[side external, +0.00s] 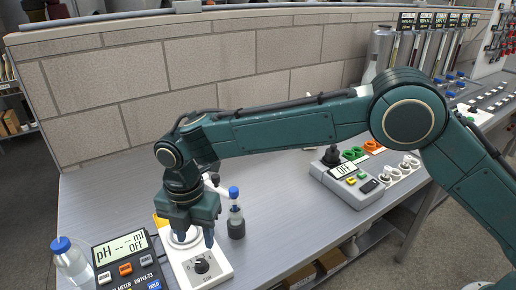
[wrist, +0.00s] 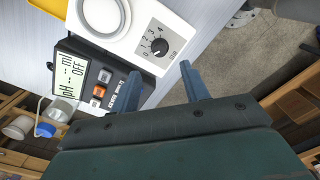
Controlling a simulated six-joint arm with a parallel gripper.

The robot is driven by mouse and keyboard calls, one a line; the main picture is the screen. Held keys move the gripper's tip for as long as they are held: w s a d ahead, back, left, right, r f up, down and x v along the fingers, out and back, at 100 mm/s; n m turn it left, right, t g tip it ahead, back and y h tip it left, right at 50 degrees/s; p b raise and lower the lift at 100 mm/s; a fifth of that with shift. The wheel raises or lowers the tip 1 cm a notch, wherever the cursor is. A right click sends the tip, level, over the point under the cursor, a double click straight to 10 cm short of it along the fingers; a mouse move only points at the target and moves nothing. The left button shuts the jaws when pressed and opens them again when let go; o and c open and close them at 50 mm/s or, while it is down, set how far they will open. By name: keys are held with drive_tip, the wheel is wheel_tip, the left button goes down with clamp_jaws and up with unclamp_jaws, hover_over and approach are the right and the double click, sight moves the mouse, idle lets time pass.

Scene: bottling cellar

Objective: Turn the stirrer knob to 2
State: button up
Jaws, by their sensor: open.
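The white stirrer (side external: 217,267) stands near the front left of the bench, with a round plate on top. Its black knob (side external: 201,266) is on the near end, and the knob also shows in the wrist view (wrist: 159,47) with a printed number scale around it. I cannot surely read the knob's setting. My gripper (side external: 190,232) points down above the stirrer and hides part of its plate. In the wrist view my gripper (wrist: 159,71) is open and empty, its two fingers apart, with the knob beyond the gap between the tips.
A pH meter (side external: 127,263) showing OFF sits left of the stirrer. A blue-capped bottle (side external: 71,260) stands beyond it. A small blue-topped vial (side external: 236,216) stands close behind the stirrer's right side. A grey device showing OFF (side external: 345,185) is further right. A brick wall backs the bench.

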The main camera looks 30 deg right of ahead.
sight(201, 262)
wheel_tip(201, 262, down, 8)
drive_tip(key=shift+f, duration=0.1)
idle(0.4)
drive_tip(key=shift+c, duration=0.3)
drive_tip(key=c, duration=0.9)
